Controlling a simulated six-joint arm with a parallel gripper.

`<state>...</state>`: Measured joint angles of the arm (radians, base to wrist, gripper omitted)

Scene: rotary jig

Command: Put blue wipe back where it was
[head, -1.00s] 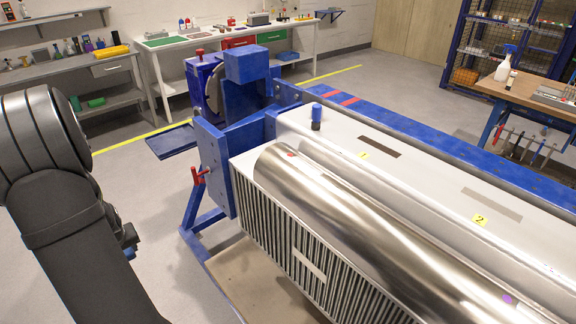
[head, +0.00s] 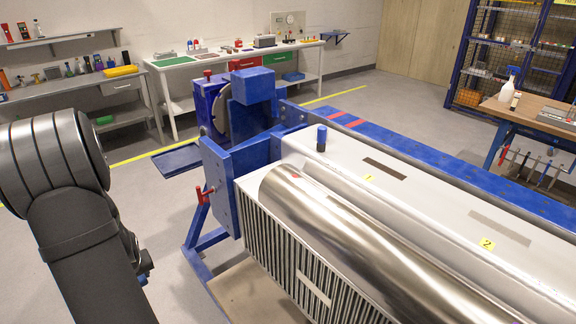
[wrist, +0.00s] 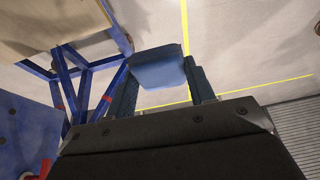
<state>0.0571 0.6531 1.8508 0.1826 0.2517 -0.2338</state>
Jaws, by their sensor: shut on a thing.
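The blue wipe (wrist: 157,68) shows in the wrist view as a folded blue pad between the two fingertips. My gripper (wrist: 160,80) is shut on it, with one dark blue finger on each side. The pad hangs in the air over grey floor in that view, clear of any surface. In the head view my arm fills the left side, and the gripper and wipe cannot be made out there.
A blue rotary jig (head: 222,185) holds a big workpiece with a shiny steel cylinder (head: 350,240). A white bench (head: 225,62), a grey bench (head: 120,85) and a wooden table (head: 535,118) stand around. Floor left of the jig is open.

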